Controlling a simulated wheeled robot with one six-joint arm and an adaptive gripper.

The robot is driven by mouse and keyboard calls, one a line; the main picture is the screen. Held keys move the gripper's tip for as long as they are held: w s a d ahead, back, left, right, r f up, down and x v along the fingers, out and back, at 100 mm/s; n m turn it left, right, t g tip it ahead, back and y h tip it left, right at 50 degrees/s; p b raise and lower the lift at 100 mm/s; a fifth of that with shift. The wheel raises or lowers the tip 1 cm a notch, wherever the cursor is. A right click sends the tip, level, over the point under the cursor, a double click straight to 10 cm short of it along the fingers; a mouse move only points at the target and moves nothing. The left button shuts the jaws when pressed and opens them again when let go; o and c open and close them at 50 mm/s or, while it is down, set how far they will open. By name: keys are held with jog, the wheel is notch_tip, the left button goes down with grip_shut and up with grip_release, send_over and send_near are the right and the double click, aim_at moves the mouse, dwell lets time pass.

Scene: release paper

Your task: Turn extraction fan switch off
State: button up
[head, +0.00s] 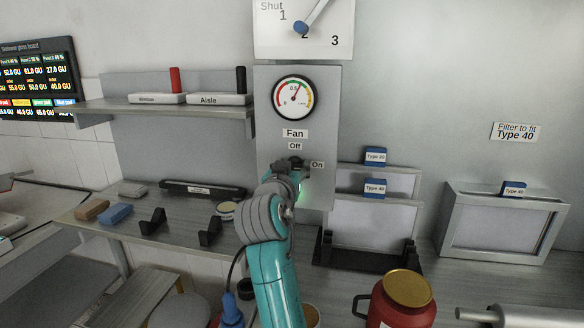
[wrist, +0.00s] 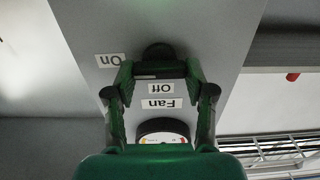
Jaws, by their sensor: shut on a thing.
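The fan switch (head: 298,162) is a black knob on a grey wall panel, under the "Fan" label (head: 295,133) and the "Off" label (head: 295,146). The "On" label (head: 317,165) is to its right. My gripper (head: 290,172) is at the switch and hides part of it. In the wrist view, upside down, the black knob (wrist: 158,52) sits between my green fingertips (wrist: 159,70), which are shut on it. There the "Off" label (wrist: 160,88) lies between the fingers and the "On" label (wrist: 110,60) beside them. The knob's exact pointing is hard to tell.
A round gauge (head: 293,98) is above the switch, and a numbered dial plate (head: 304,25) above that. Framed filters (head: 372,224) stand close on the right. A red canister (head: 402,302) is at the front right.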

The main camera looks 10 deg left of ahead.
jog(key=shift+a+f+n, duration=0.1)
jog(key=shift+n, duration=2.9)
jog(key=shift+a+f+n, duration=0.1)
jog(key=shift+n, duration=2.9)
jog(key=shift+a+f+n, duration=0.1)
jog(key=shift+n, duration=2.9)
jog(key=o, duration=1.2)
jog(key=shift+c, duration=0.2)
